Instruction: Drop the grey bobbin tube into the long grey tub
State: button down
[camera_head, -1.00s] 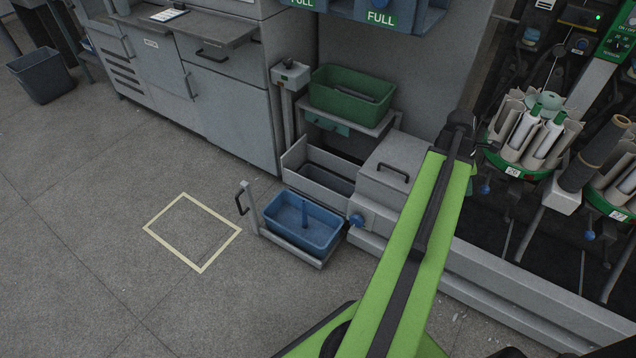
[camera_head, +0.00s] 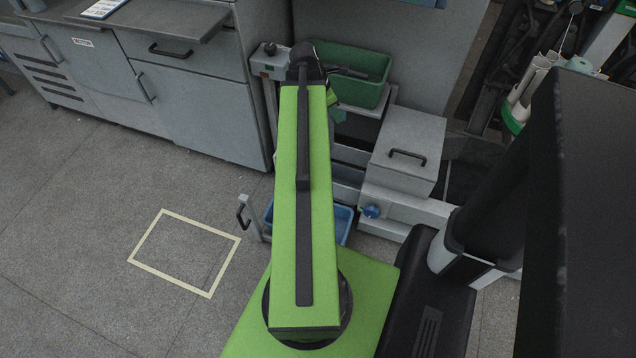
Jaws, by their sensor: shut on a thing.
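My green arm reaches away from me up the middle of the head view. Its dark far joint is in front of the green bin's left end. I cannot make out the grey bobbin tube. The long grey tub (camera_head: 347,192) is low between the green bin and the blue tub. Only its right end shows, to the right of my arm; the arm covers the rest.
The green bin (camera_head: 362,92) is on a raised shelf and has a dark object in it. The blue tub (camera_head: 342,222) is mostly behind my arm. A grey lidded box (camera_head: 405,172) with a black handle is to the right. Grey cabinets (camera_head: 205,105) are at left. The taped floor rectangle (camera_head: 160,268) is empty.

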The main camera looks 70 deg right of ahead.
jog(key=w+d+f+b, duration=0.1)
jog(key=d+f+b, duration=0.2)
jog(key=f+b, duration=0.8)
jog(key=w+d+f+b, duration=0.1)
jog(key=d+f+b, duration=0.3)
jog(key=f+b, duration=0.6)
jog(key=w+d+f+b, duration=0.2)
jog(key=d+f+b, duration=0.2)
jog(key=f+b, duration=0.7)
jog(key=shift+f+n+b, duration=0.3)
jog(key=shift+f+b, duration=0.05)
notch_tip(320, 180, down, 6)
jog(key=b, duration=0.6)
jog(key=c, duration=1.2)
grip_release()
jog(key=shift+c, duration=0.2)
jog(key=p+v, duration=1.6)
jog(key=v, duration=0.1)
jog(key=shift+a+r, duration=0.2)
jog(key=shift+a, duration=0.15)
